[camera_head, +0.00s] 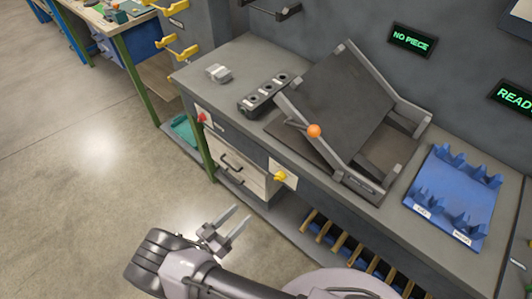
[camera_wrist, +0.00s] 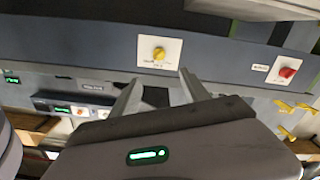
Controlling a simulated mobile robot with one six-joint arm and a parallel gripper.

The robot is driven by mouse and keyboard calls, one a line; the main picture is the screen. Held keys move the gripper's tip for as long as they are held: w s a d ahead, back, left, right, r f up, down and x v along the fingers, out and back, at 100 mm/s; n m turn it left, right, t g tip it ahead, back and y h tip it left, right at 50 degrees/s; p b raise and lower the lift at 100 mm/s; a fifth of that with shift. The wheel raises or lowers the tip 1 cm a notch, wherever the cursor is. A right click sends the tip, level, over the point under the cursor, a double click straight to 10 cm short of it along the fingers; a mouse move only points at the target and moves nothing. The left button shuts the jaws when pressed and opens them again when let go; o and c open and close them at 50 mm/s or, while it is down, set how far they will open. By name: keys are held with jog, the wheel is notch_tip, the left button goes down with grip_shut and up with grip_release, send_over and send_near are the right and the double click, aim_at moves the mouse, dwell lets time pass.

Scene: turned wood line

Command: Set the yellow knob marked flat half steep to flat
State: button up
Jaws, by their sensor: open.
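The yellow knob (camera_head: 280,176) sits on a white label plate on the front face of the grey bench, to the right of the drawers. It also shows in the wrist view (camera_wrist: 158,53) on its white plate (camera_wrist: 172,44), above my fingers. The plate's lettering and the knob's setting are too small to read. My gripper (camera_head: 235,223) is open and empty, in front of the bench, to the left of the knob and apart from it. In the wrist view my gripper (camera_wrist: 158,88) has its two fingers spread just below the knob in the picture.
A red knob (camera_head: 202,117) is on the bench front further left; it also shows in the wrist view (camera_wrist: 287,72). Drawers with dark handles (camera_head: 232,163) lie between the knobs. The floor at left is clear.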

aim_at(277, 180)
jog(key=b+x, duration=0.2)
jog(key=x, duration=1.5)
jog(key=shift+d+f, duration=0.1)
jog(key=shift+d, duration=0.1)
grip_shut()
